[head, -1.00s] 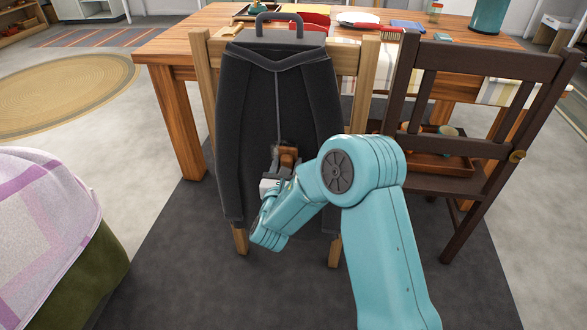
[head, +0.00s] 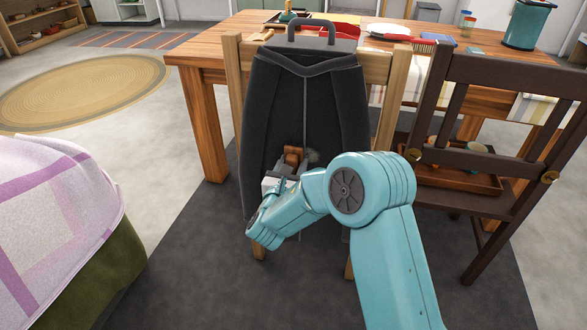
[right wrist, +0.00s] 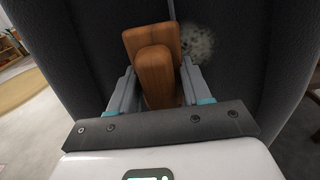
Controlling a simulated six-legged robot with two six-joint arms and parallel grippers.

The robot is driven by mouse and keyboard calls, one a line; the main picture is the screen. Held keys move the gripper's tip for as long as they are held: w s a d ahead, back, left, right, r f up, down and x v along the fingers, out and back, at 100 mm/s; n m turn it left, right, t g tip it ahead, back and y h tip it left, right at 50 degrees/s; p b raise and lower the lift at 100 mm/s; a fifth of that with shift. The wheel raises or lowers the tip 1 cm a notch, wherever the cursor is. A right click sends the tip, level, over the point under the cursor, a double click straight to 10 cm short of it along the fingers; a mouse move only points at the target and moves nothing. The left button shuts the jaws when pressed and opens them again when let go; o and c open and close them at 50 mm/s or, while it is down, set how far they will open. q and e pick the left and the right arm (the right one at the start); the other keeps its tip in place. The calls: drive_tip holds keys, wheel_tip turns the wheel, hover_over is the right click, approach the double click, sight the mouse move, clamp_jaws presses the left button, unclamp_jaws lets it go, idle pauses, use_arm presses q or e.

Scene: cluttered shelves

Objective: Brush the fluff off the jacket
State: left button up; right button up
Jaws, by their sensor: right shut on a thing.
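The dark grey jacket (head: 340,110) hangs over the back of a light wooden chair (head: 389,90). A small pale patch of fluff (head: 312,157) is on its lower middle; it also shows in the right wrist view (right wrist: 196,42), right of the brush. My right gripper (head: 288,172) is shut on the wooden brush (head: 293,157) in front of the jacket, left of the fluff. In the right wrist view the brush (right wrist: 155,70) sits between the two fingers. Its bristles are hidden, so I cannot tell whether they touch the cloth. My left gripper is out of view.
A wooden table (head: 215,50) with several objects stands behind the chair. A dark wooden chair (head: 500,75) is close on the right, with a tray (head: 480,180) on its seat. A plaid-covered seat (head: 50,210) is at lower left.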

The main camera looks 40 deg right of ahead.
sight(322, 162)
drive_tip(key=shift+s+d+f, duration=0.15)
drive_tip(key=shift+s+d, duration=0.2)
drive_tip(key=shift+d, duration=0.1)
drive_tip(key=shift+s+d+b, duration=0.65)
drive_tip(key=shift+s+d, duration=0.3)
drive_tip(key=shift+s, duration=0.2)
drive_tip(key=shift+s+d+b, duration=0.6)
drive_tip(key=shift+s+d, duration=0.3)
drive_tip(key=shift+s, duration=0.2)
drive_tip(key=shift+d, duration=0.1)
drive_tip(key=shift+w+a+b, duration=0.35)
drive_tip(key=shift+w+a, duration=0.75)
drive_tip(key=shift+w, duration=0.3)
drive_tip(key=shift+w+a+b, duration=0.3)
drive_tip(key=shift+w+a, duration=0.8)
drive_tip(key=shift+w, duration=0.3)
drive_tip(key=b+v, duration=0.1)
drive_tip(key=v, duration=0.5)
